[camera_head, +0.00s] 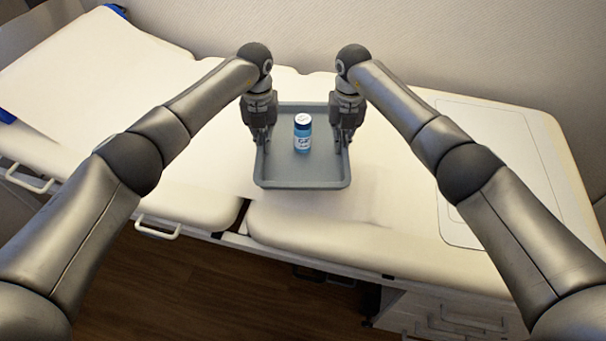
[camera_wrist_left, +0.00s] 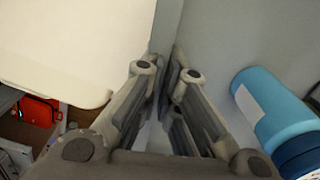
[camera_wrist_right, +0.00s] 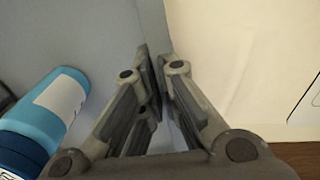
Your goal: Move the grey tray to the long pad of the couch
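The grey tray (camera_head: 300,184) is in the middle of the head view, over the cream couch (camera_head: 400,215). A blue bottle with a white cap (camera_head: 303,134) stands upright in it. My left gripper (camera_head: 262,138) is shut on the tray's left wall, and my right gripper (camera_head: 345,139) is shut on its right wall. The wrist views show the fingers close together at the tray's walls, with the bottle inside the tray in the left (camera_wrist_left: 268,108) and right (camera_wrist_right: 55,105) wrist views. Whether the tray touches the couch or hangs just above it is hard to tell.
A gap (camera_head: 240,216) divides the couch pads near the tray's front left corner. A white sheet (camera_head: 95,75) covers the left pad. A flat outlined panel (camera_head: 500,165) lies at the right. White handles (camera_head: 158,228) stick out along the front edge. A wall stands behind.

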